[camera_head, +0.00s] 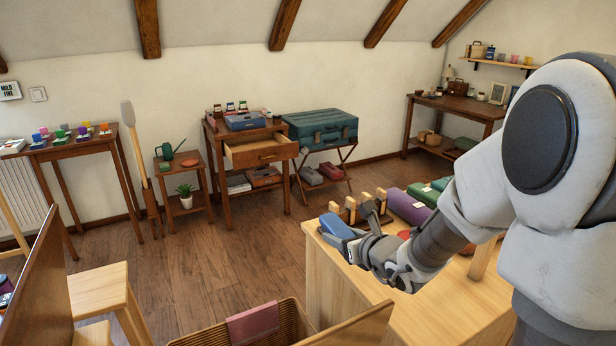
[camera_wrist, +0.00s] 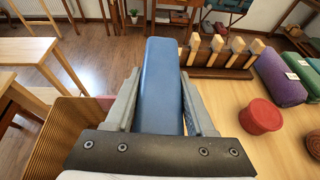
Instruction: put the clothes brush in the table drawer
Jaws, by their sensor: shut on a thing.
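My gripper (camera_head: 352,238) is shut on a long blue block-like thing (camera_head: 337,227), which I take to be the clothes brush; no bristles show. In the wrist view the blue thing (camera_wrist: 160,85) lies lengthwise between both fingers and points away from me. It is over or just above the left edge of the pale wooden counter; whether it touches the top I cannot tell. The table drawer (camera_head: 264,156) is pulled out from a brown wooden table (camera_head: 226,133) by the far wall. The visible part of its inside looks empty. My gripper is well apart from it.
On the counter (camera_wrist: 230,101) are a wooden rack (camera_wrist: 215,72), a red round tin (camera_wrist: 261,116) and a purple bundle (camera_wrist: 279,78). A wicker basket (camera_head: 289,315) stands by its left side. A teal suitcase (camera_head: 320,128) is right of the drawer. Open floor (camera_head: 226,255) lies between.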

